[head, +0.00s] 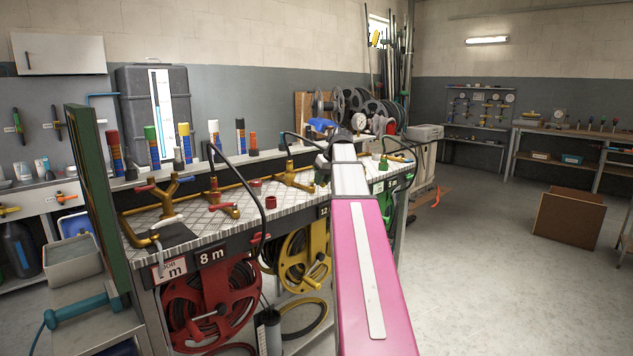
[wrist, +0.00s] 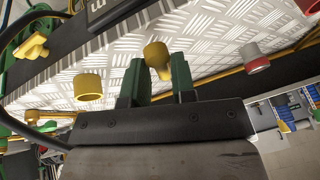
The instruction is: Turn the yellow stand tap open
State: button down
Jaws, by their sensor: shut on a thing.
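The yellow stand tap shows in the wrist view as a rounded yellow handle (wrist: 156,54) above the patterned metal bench top (wrist: 215,38). My gripper (wrist: 157,80) has two dark green fingers, one on each side of the handle's lower part, and is shut on it. How far the handle is turned, I cannot tell. In the head view my pink and white arm reaches over the bench, and its dark wrist (head: 341,136) is at the far end. The fingers and the held handle are hidden there behind my arm.
Brass pipework (head: 172,195) and black hoses stand on the bench. A red reel (head: 210,305) and a yellow reel (head: 304,258) sit below.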

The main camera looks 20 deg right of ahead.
jog(key=shift+w+d+n+g+y, duration=0.25)
jog(key=shift+d+n+g+y, duration=0.25)
jog(key=shift+n, duration=0.5)
jog(key=shift+d, duration=0.1)
jog(key=c, duration=1.1)
grip_release()
jog(key=shift+r, duration=0.1)
jog(key=v, duration=1)
jog(key=shift+s+r, duration=0.25)
